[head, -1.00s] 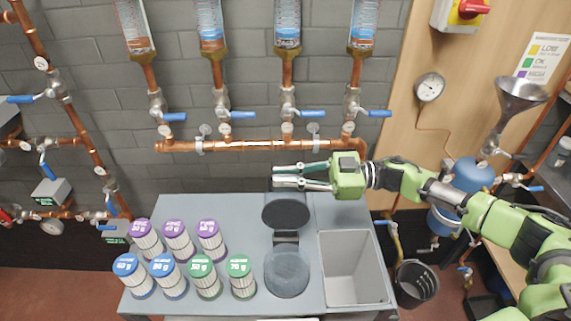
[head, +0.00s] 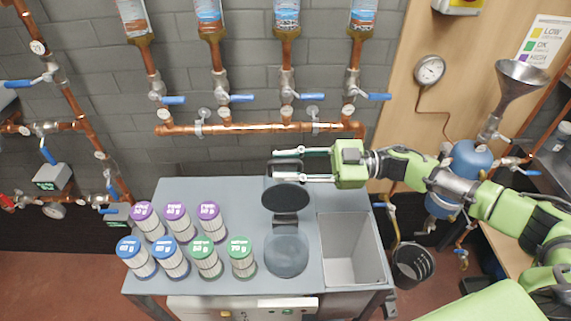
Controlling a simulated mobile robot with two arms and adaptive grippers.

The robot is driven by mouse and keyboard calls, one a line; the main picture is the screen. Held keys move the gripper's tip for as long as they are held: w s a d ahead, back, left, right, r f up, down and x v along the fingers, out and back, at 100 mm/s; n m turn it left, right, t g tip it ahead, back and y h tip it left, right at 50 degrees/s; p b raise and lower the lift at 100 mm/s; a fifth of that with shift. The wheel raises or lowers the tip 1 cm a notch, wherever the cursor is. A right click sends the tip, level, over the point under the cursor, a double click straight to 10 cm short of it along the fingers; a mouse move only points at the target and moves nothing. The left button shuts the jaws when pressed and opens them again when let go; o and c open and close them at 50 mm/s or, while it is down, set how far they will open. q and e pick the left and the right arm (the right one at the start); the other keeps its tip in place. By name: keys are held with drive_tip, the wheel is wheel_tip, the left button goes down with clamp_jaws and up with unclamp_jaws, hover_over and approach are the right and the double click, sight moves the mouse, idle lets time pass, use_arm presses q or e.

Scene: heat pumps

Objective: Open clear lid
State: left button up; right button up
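A round translucent clear lid (head: 287,252) lies over an opening in the grey bench top. A dark bracket (head: 285,221) sits behind it, and a round dark disc (head: 286,196) stands behind that. I cannot tell for certain how the lid and disc are joined. My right gripper (head: 276,165) comes in from the right, above and behind the dark disc. Its two fingers point left, apart and empty, over a part at the back of the bench that they partly hide. It is clear of the translucent lid. My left gripper is not in view.
Several filter cartridges (head: 168,240) with purple, blue and green caps stand left of the lid. An open grey bin (head: 350,250) is sunk in the bench at right. A copper pipe (head: 260,128) with blue-handled valves runs along the wall behind. A black bucket (head: 413,263) stands on the floor.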

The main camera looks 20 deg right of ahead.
drive_tip(key=v, duration=1.1)
drive_tip(key=shift+d, duration=0.35)
drive_tip(key=shift+s, duration=0.1)
